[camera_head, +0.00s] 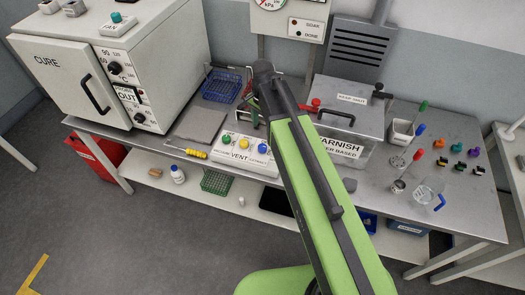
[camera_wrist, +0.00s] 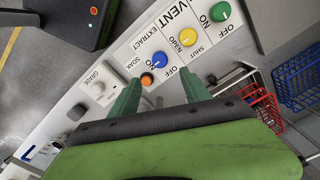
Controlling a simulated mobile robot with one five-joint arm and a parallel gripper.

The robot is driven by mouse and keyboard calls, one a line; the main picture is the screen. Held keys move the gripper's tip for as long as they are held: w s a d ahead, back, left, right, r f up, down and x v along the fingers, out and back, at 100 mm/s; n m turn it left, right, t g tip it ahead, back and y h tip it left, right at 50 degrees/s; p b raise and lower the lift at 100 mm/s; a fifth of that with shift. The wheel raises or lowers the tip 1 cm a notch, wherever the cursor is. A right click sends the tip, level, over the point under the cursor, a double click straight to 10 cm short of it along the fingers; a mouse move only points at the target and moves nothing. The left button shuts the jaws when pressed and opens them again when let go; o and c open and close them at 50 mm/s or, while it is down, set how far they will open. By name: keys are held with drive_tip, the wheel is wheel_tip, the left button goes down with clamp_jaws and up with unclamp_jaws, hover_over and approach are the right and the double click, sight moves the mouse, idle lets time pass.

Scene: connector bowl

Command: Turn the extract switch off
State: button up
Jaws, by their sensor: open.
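The white VENT panel (camera_head: 245,153) sits on the steel bench with green (camera_head: 227,139), yellow (camera_head: 244,144) and blue (camera_head: 262,148) knobs in a row. In the wrist view, the word EXTRACT on the panel lies nearest the blue knob (camera_wrist: 159,59), with ON and OFF marks beside it. Which way that knob is set is too small to tell. My gripper (camera_wrist: 160,82) is open and empty; its two green fingers reach toward the panel, with the blue knob just beyond the tips. Contact is not visible.
A small orange button (camera_wrist: 147,80) lies between the fingertips in view. The CURE oven (camera_head: 90,75) stands left, the VARNISH box (camera_head: 345,125) right of my arm. A blue wire basket (camera_head: 222,86) is behind the panel. A grey plate (camera_head: 200,126) lies left of it.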

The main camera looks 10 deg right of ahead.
sight(263, 146)
wheel_tip(263, 146, down, 12)
drive_tip(key=b, duration=1)
drive_tip(key=shift+f+b, duration=0.2)
drive_tip(key=shift+b, duration=0.2)
drive_tip(key=shift+r, duration=0.15)
clamp_jaws()
